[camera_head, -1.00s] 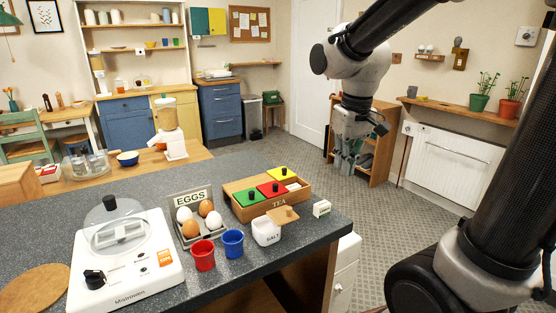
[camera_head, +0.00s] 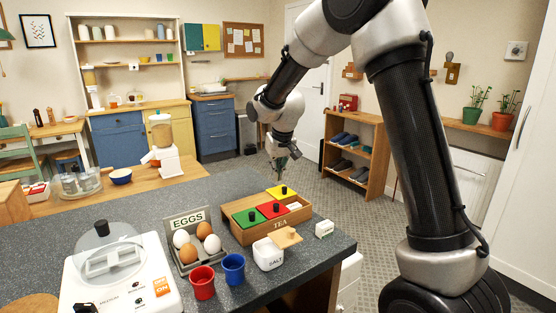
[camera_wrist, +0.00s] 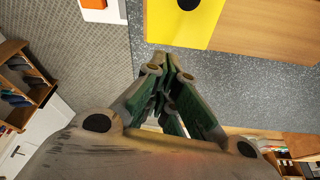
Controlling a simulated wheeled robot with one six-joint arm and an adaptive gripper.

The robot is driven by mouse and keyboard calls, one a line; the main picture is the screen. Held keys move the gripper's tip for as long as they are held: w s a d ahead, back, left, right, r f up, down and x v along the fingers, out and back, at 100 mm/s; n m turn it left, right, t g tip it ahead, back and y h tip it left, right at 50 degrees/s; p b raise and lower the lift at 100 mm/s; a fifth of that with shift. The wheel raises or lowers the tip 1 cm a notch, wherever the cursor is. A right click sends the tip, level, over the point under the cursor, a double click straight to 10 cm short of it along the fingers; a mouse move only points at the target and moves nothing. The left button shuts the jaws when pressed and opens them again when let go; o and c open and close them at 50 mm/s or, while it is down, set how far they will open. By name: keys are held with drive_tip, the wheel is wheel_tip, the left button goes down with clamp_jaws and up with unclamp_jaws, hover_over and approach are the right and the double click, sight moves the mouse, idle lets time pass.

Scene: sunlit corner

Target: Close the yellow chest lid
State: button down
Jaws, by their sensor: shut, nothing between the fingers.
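The wooden tea chest (camera_head: 283,222) stands on the dark speckled counter, with green, red and yellow lids. The yellow lid (camera_head: 281,191) has a black knob and sits shifted toward the back, past the chest's edge. The front right compartment (camera_head: 295,206) is uncovered and shows something white. In the wrist view the yellow lid (camera_wrist: 185,20) lies flat at the top. My gripper (camera_head: 281,173) is shut and empty, pointing down just behind the yellow lid. In the wrist view my fingertips (camera_wrist: 168,66) are together near the lid's outer edge; whether they touch it I cannot tell.
The green lid (camera_head: 248,218) and red lid (camera_head: 271,209) sit beside the yellow one. A salt jar (camera_head: 268,255), a small white box (camera_head: 324,229), an egg tray (camera_head: 188,262) and red (camera_head: 203,283) and blue (camera_head: 233,269) cups stand nearby.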

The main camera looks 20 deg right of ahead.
sight(279, 187)
drive_tip(key=shift+f, duration=0.7)
drive_tip(key=s, duration=0.3)
drive_tip(key=shift+s+d+r, duration=0.2)
drive_tip(key=shift+s+d, duration=0.05)
drive_tip(key=s, duration=0.2)
drive_tip(key=s+d, duration=0.1)
drive_tip(key=s, duration=0.1)
drive_tip(key=s+d, duration=0.1)
drive_tip(key=s, duration=0.1)
drive_tip(key=shift+s, duration=0.3)
drive_tip(key=shift+s+d, duration=0.15)
drive_tip(key=shift+s, duration=0.25)
drive_tip(key=shift+f, duration=0.1)
